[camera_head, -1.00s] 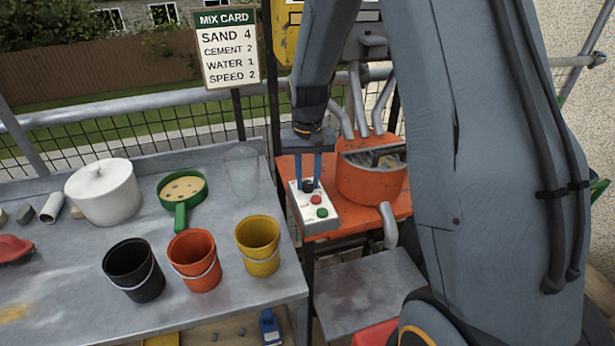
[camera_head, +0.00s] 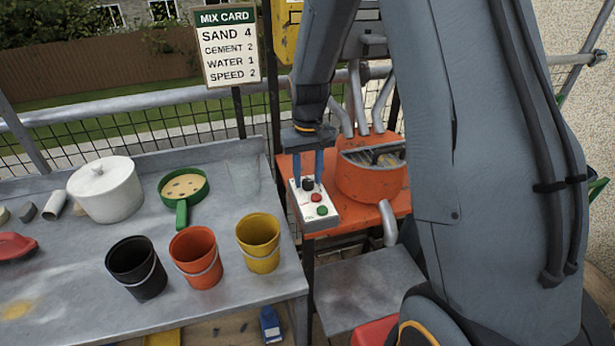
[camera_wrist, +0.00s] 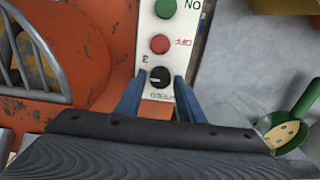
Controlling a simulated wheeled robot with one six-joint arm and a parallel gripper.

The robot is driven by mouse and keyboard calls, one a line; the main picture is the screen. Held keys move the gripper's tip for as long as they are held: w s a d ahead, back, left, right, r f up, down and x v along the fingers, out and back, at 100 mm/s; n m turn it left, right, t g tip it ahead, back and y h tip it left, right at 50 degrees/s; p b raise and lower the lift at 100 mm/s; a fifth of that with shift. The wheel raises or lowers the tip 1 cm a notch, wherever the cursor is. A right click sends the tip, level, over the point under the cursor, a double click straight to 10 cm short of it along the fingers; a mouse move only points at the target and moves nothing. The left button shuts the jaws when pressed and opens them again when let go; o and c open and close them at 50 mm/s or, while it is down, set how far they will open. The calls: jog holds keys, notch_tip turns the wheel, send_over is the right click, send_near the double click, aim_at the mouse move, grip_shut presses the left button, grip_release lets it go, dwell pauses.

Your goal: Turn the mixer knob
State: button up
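The mixer knob (camera_head: 308,184) is a small black dial on the white control panel (camera_wrist: 158,48), which has a red button (camera_head: 316,198) and a green button (camera_head: 322,210). In the wrist view the knob (camera_wrist: 160,77) shows a pale pointer mark towards the left, with a "3" and the word SPEED near it. My gripper (camera_head: 308,178) is over the panel with its two blue fingers apart. In the wrist view its fingertips (camera_wrist: 161,84) are on either side of the knob, with small gaps showing.
The orange mixer drum (camera_head: 370,180) stands right beside the panel. A grey table (camera_head: 70,275) on the left holds black (camera_head: 136,268), orange (camera_head: 196,257) and yellow (camera_head: 258,243) buckets, a white pot (camera_head: 105,190) and a green sieve (camera_head: 183,190). A mix card (camera_head: 228,45) reads SPEED 2.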

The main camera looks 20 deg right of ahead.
aim_at(308, 181)
jog(key=shift+o, duration=0.8)
jog(key=shift+r+b, duration=0.8)
jog(key=shift+r, duration=3.05)
